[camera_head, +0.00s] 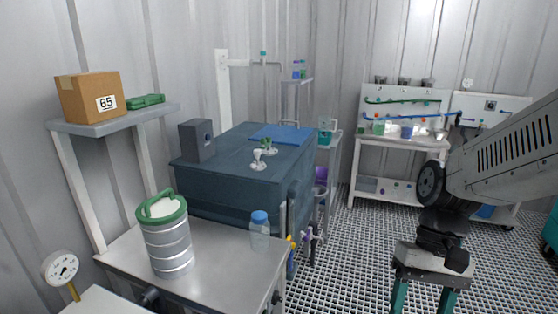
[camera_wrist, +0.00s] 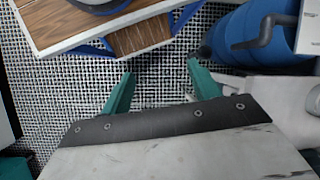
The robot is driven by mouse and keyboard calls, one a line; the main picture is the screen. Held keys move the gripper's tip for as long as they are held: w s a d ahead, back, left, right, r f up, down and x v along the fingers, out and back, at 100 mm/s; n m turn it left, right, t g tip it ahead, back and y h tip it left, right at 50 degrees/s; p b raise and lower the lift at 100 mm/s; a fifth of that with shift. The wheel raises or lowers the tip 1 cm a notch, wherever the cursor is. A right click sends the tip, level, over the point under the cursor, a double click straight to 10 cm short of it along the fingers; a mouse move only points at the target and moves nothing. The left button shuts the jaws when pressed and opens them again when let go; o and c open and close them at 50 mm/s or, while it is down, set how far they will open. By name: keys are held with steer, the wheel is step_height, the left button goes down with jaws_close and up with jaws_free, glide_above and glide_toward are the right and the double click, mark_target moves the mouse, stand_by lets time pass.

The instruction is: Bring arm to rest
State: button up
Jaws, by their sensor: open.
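My gripper (camera_head: 422,299) hangs at the lower right in the head view, pointing down, with its two green fingers spread apart. It also shows in the wrist view (camera_wrist: 159,78), where the fingers are open and only the grated floor shows between them. Nothing is held. My arm comes in from the right edge of the head view and bends down at the wrist. The fingertips are cut off by the bottom edge of the head view.
A metal table (camera_head: 215,262) at the left bears a green-rimmed steel vessel (camera_head: 168,240) and a blue-capped bottle (camera_head: 260,232). Behind it stands a dark blue cabinet (camera_head: 225,200). In the wrist view, a wood-topped piece (camera_wrist: 140,38) and a blue cylinder (camera_wrist: 255,30) lie beyond the fingers.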

steer(key=s+d+r+t+h, duration=0.1)
steer(key=s+d+r+t, duration=0.1)
steer(key=s+r+t, duration=0.1)
steer(key=s+d+r+n+t+h, duration=0.1)
steer(key=s+d+r+t, duration=0.1)
steer(key=r, duration=0.4)
steer(key=shift+s+t, duration=0.5)
